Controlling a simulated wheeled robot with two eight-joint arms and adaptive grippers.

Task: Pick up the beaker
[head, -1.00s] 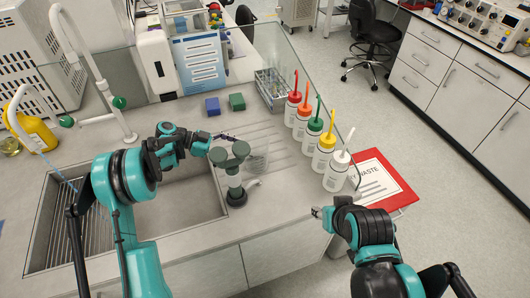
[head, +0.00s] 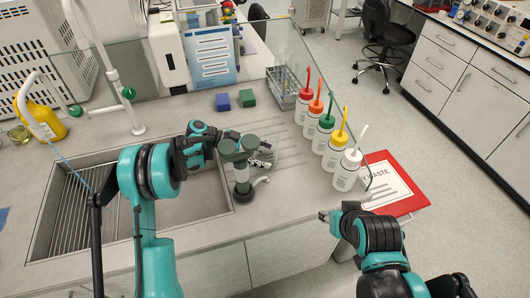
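My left gripper (head: 264,154) reaches over the counter behind the green-grey tap (head: 239,165), which hides part of it. Its dark fingertips show just right of the tap, where the clear beaker stood in the earlier head view. I cannot make out the beaker there now, nor whether the fingers are around it. A small glass beaker with yellowish liquid (head: 20,134) stands at the far left behind the sink. My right gripper (head: 323,216) is low at the counter's front right edge, away from the tap; its finger opening is not clear.
The sink (head: 208,205) lies at left. Several wash bottles (head: 345,172) line the right edge by a red-framed waste sign (head: 410,202). A yellow bottle (head: 48,122) stands at left.

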